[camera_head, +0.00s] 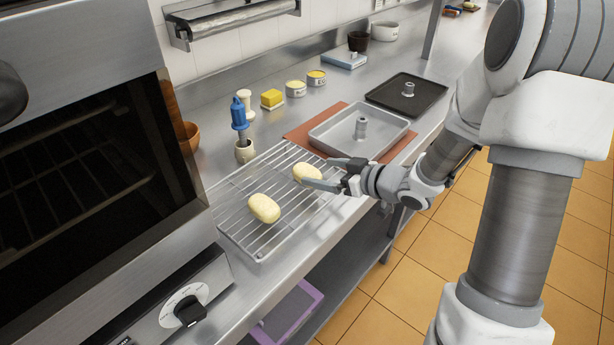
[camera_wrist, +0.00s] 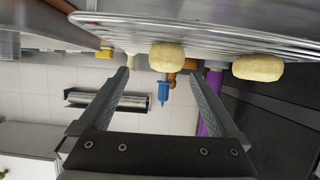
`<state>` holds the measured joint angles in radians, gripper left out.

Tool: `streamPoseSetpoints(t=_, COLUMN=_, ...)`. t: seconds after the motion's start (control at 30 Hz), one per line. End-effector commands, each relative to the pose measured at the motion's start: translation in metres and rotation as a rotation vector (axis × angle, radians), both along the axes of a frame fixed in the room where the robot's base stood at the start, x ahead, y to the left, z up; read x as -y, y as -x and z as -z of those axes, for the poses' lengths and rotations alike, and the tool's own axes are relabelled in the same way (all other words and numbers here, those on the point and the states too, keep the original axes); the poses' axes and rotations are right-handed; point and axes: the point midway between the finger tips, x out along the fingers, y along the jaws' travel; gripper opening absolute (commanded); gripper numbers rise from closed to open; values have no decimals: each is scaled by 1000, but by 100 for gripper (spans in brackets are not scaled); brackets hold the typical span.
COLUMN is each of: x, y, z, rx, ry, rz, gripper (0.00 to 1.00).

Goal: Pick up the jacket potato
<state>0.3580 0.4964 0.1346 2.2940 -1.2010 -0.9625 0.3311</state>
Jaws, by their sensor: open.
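Two pale yellow, oval, potato-like pieces lie on the slatted wire rack (camera_head: 237,190). The nearer piece (camera_head: 264,208) is at the left, and the farther piece (camera_head: 307,172) is beside my gripper (camera_head: 317,171). My gripper is open and low over the rack's right side, its fingers pointing left on either side of the farther piece. In the wrist view, which appears upside down, this piece (camera_wrist: 167,56) shows just beyond the gap between the open fingertips (camera_wrist: 160,74). The other piece (camera_wrist: 258,68) is off to the right. I cannot tell whether a finger touches the potato.
A metal tray (camera_head: 327,139) with a grey shaker sits on a reddish board beyond the rack. A dark tray (camera_head: 432,98) is farther right. A blue-handled tool stands in a small pot (camera_head: 244,152) behind the rack. The oven (camera_head: 80,170) borders the left.

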Motion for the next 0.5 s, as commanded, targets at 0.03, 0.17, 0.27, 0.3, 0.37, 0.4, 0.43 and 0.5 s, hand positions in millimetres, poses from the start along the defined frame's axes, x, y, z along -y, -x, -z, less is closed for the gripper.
streamPoseSetpoints(t=0.03, x=-2, y=-1, z=2, rx=0, ry=0, rz=-1, gripper=98)
streamPoseSetpoints(t=0.17, x=-15, y=-7, z=10, rx=-1, ry=-1, rz=-5, gripper=98)
streamPoseSetpoints(t=0.27, x=-28, y=-14, z=18, rx=-1, ry=-1, rz=-5, gripper=98)
streamPoseSetpoints(t=0.3, x=-31, y=-18, z=19, rx=-1, ry=-1, rz=-3, gripper=98)
streamPoseSetpoints(t=0.37, x=-35, y=-23, z=21, rx=1, ry=-1, rz=-3, gripper=98)
streamPoseSetpoints(t=0.4, x=-37, y=-25, z=23, rx=0, ry=-1, rz=-2, gripper=98)
streamPoseSetpoints(t=0.43, x=-38, y=-27, z=23, rx=0, ry=-1, rz=-1, gripper=98)
streamPoseSetpoints(t=0.5, x=-39, y=-28, z=24, rx=0, ry=0, rz=0, gripper=98)
